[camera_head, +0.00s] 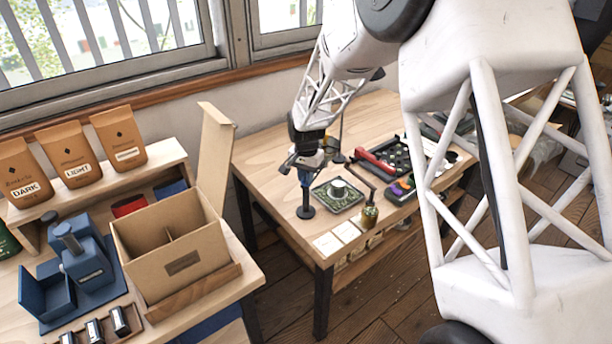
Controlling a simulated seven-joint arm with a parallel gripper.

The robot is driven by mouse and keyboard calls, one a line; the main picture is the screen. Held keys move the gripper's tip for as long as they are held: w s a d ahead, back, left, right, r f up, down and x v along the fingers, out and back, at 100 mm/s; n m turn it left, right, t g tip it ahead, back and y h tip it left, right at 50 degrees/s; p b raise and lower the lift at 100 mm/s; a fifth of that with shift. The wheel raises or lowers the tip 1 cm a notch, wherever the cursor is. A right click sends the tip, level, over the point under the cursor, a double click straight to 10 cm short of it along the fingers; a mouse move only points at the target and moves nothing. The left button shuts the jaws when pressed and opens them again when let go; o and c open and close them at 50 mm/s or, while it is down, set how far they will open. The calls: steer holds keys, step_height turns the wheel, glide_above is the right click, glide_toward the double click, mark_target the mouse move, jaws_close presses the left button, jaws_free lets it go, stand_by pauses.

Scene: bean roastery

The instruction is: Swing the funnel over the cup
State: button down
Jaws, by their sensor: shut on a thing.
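My gripper (306,166) is at the left part of the far wooden table, small in the picture and pointing down. It is shut at the top of a dark upright post with a round base (306,212). A blue piece (305,179) shows just below the jaws. The funnel's outline is too small and too covered by the gripper to make out, so I cannot tell which part is held. A small pale round thing, perhaps the cup (340,187), sits on a dark green square plate (326,198), right of the post and apart from it.
A brass-based jointed lamp-like stand (370,214) is right of the plate. Pale cards (338,237) lie along the table's front edge. A dark tray (384,160) with a red bar is behind. On the near-left table stand a cardboard box (172,262), a blue device (84,264) and coffee bags (68,156).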

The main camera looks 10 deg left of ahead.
steer(key=m, duration=0.5)
steer(key=shift+m, duration=0.3)
stand_by(0.4)
steer(key=c, duration=1.1)
jaws_free()
steer(key=shift+r, duration=3.95)
